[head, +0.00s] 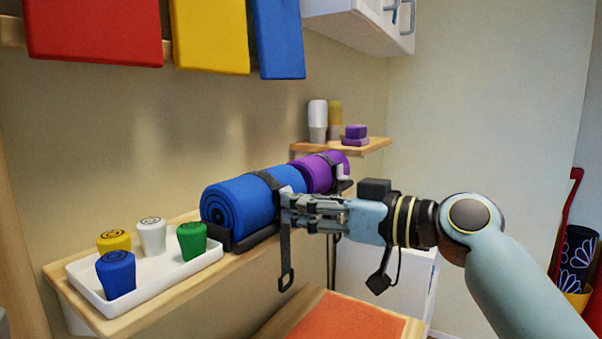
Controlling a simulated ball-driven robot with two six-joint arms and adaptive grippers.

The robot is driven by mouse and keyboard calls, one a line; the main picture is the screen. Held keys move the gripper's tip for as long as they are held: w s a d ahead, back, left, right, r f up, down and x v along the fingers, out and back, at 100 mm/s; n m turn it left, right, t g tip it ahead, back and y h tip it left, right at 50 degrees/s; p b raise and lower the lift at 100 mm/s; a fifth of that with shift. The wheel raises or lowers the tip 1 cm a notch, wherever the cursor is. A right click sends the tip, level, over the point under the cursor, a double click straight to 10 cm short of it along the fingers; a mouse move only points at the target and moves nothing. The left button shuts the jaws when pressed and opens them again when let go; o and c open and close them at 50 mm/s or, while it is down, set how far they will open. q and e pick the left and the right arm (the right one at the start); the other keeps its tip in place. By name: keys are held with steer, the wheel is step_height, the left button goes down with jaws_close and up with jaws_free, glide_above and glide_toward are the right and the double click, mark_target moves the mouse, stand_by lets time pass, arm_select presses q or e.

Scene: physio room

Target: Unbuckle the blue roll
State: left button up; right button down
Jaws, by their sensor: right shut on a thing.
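The blue roll (235,200) lies on its side in a dark cradle on the wall shelf, its spiral end facing left. A dark strap (268,181) goes over its right part. A strap end with a frame-like buckle (286,280) hangs down in front of the shelf. My right gripper (288,208) comes from the right and is shut on the strap at the roll's front. Its fingers hide the gripped part, so I cannot tell whether the strap is still fastened there. My left gripper is not in view.
A purple roll (315,171) with its own strap lies just behind. A white tray (82,288) with several coloured smiley-faced pieces stands left on the shelf (150,317). An orange-topped surface (345,318) is below. Coloured pads (210,40) hang above.

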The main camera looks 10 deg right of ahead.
steer(key=shift+s+r+g+h+p, duration=0.1)
steer(key=shift+r+g+h+p, duration=0.5)
steer(key=shift+g+h+p, duration=0.95)
steer(key=shift+w+r+g+h+p, duration=0.1)
steer(key=shift+r+g+h+p, duration=0.75)
steer(key=shift+p, duration=1.25)
steer(key=shift+s+r+g+h+p, duration=0.1)
steer(key=shift+r+g+h+p, duration=0.25)
steer(key=shift+g+h+p, duration=1.3)
